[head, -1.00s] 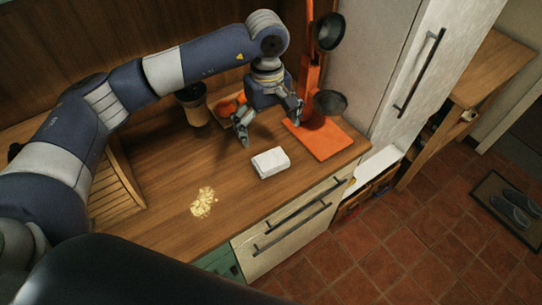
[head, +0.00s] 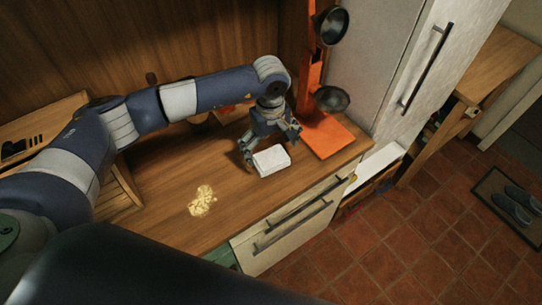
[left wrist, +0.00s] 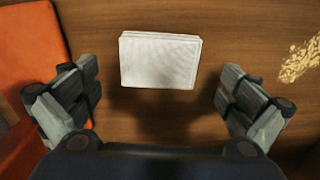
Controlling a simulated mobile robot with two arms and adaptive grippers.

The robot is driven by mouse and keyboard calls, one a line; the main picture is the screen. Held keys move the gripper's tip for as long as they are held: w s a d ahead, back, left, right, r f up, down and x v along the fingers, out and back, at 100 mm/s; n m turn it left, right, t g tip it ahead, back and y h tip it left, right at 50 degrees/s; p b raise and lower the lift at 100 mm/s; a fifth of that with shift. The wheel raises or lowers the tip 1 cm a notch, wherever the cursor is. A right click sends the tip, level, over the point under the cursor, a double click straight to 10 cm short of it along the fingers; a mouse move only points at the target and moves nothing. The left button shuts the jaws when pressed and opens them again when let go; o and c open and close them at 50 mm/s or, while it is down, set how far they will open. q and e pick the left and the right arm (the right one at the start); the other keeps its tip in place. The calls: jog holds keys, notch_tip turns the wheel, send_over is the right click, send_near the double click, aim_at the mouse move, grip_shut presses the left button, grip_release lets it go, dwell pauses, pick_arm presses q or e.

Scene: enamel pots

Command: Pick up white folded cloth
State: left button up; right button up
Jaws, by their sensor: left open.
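The white folded cloth (head: 271,161) lies flat on the wooden counter near its front edge. In the left wrist view the cloth (left wrist: 160,60) shows as a pale block, ahead of and between the spread fingers. My left gripper (head: 271,149) is open and empty, just above and behind the cloth, with one finger on each side of it. The same gripper shows in the left wrist view (left wrist: 158,108), its fingers wide apart and not touching the cloth. My right gripper is not in view.
An orange stand (head: 326,136) with dark pans is right of the gripper. A patch of yellowish crumbs (head: 203,201) lies to the left on the counter (head: 165,220). A tall white cabinet (head: 372,70) stands at the right. Drawers with long handles are below the front edge.

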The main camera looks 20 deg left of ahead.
pick_arm(q)
notch_tip(320, 180, down, 2)
jog(key=shift+s+d+f+p, duration=0.1)
jog(key=shift+s+p, duration=0.05)
jog(key=shift+p, duration=0.15)
jog(key=shift+f, duration=0.35)
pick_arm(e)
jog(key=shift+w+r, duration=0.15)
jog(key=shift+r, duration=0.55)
pick_arm(q)
jog(key=shift+c, duration=0.6)
jog(key=c, duration=1)
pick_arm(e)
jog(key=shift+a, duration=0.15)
pick_arm(q)
jog(key=shift+o, duration=0.2)
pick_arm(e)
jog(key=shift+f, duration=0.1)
